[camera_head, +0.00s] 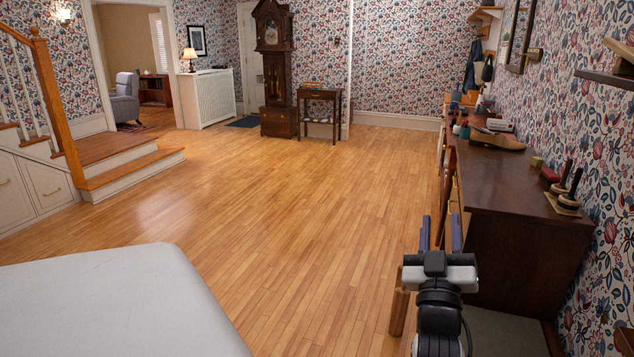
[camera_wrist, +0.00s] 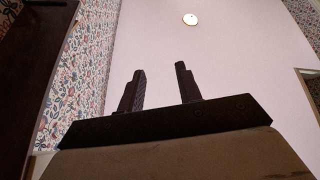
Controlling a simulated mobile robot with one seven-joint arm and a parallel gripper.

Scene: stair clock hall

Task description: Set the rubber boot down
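My gripper (camera_head: 440,232) is beside the left side of the dark wooden cabinet, at the lower right of the head view. Its two blue-grey fingers are apart with nothing between them. In the wrist view my gripper (camera_wrist: 160,85) also shows two separate dark fingers with an empty gap. I cannot make out a rubber boot in either view. A brown shoe-like item (camera_head: 497,141) lies on the cabinet top, apart from the gripper; it does not look like a rubber boot.
The long dark cabinet (camera_head: 500,185) runs along the right wall, with small items and a spindle stand (camera_head: 563,203) on top. The wooden floor (camera_head: 270,200) is widely clear. A clock (camera_head: 275,65), small table (camera_head: 319,96) and stairs (camera_head: 125,165) stand farther off.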

